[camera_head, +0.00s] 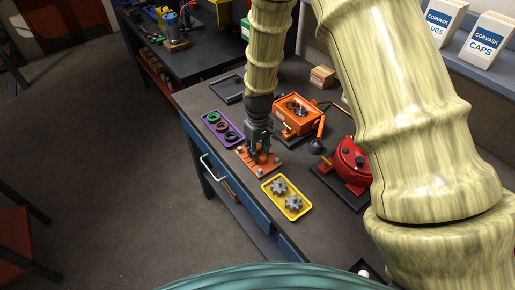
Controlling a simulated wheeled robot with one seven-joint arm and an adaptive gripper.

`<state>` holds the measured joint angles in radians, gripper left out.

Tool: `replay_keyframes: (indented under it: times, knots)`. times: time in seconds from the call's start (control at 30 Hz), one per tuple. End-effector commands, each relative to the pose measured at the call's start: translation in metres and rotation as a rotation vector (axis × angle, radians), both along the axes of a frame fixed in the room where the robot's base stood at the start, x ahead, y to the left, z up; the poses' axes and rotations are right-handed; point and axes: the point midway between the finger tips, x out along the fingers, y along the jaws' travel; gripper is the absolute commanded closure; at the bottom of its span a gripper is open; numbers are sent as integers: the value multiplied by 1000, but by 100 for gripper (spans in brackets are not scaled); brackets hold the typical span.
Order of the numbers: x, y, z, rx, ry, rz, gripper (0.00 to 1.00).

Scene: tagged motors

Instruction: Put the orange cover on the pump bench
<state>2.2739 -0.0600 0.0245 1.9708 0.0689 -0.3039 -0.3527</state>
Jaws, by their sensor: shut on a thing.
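The orange cover (247,160) is a flat orange plate with pale bolt-like studs near its corners. It is at the front-left part of the grey-topped workbench (227,99), between a purple tray and a yellow tray. My gripper (261,158) points down at the middle of the cover and is shut on it, partly hiding it. I cannot tell whether the cover touches the bench top. An open orange housing (297,115) with grey inner parts stands just behind. No readable label shows which bench is the pump bench; another dark bench (190,59) stands at the back left.
The purple tray (207,117) holds coloured rings; the yellow tray (268,188) holds grey gears. A red machine (349,158) on a dark base stands at right. A blue motor-like thing (171,24) is on the back bench. Open floor (110,160) lies left.

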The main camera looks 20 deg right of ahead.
Motion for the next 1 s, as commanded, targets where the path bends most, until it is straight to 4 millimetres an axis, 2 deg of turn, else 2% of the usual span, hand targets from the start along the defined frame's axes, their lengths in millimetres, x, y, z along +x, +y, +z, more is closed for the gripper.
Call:
replay_keyframes:
  times: [0.43,0.47,0.57,1.0]
  knots:
    - [1,0,-3,-1,-1,0,100]
    - [0,0,-3,0,0,0,65]
    - [0,0,-3,0,0,0,47]
    - [1,0,1,0,-1,0,47]
